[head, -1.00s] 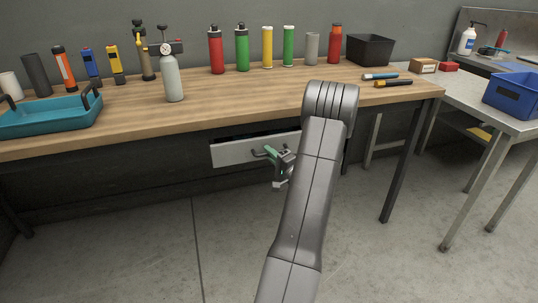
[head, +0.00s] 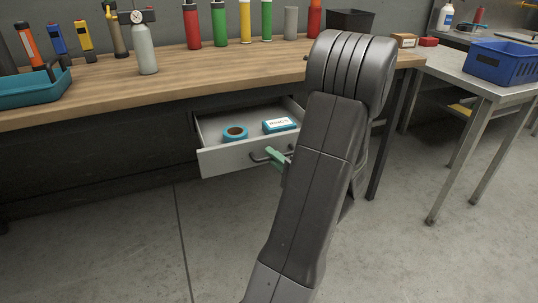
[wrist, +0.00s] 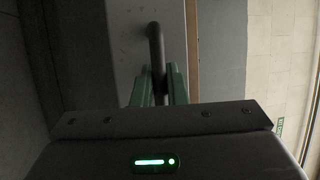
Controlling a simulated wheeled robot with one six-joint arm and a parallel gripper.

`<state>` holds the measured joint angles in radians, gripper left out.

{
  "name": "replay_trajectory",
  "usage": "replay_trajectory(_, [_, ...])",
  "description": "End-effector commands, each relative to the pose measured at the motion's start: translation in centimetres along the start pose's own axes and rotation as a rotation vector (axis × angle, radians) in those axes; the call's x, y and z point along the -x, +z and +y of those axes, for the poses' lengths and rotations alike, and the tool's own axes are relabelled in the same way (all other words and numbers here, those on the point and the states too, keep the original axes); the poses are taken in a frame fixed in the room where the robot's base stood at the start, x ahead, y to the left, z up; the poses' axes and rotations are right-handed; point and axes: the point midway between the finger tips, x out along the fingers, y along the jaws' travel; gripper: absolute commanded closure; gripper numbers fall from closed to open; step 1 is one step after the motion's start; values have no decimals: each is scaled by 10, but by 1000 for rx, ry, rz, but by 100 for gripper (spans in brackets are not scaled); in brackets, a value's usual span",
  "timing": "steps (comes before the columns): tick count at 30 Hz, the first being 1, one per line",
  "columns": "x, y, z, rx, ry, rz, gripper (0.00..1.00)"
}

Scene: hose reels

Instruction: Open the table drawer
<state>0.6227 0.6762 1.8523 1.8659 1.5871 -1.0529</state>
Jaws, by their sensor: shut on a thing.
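The table drawer (head: 226,161) stands pulled well out from under the wooden workbench in the head view. Inside it lie a blue tape roll (head: 235,132) and a blue-and-white labelled box (head: 280,125). A dark bar handle (head: 258,157) is on the drawer's front. My gripper (head: 279,156), with green fingers, is shut on this handle; my arm hides its right part. In the wrist view the handle (wrist: 156,45) runs down between the green fingers (wrist: 158,87), against the grey drawer front (wrist: 130,40).
The wooden bench top (head: 200,68) carries a teal tray (head: 30,88), a grey bottle (head: 145,50) and several coloured cylinders. A metal side table (head: 480,82) with a blue crate (head: 498,62) stands at the right. The floor before the drawer is clear.

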Motion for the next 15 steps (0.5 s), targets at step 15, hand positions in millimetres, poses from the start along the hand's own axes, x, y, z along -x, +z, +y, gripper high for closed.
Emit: replay_trajectory(15, [5, 2, 0, -1, 2, -1, 80])
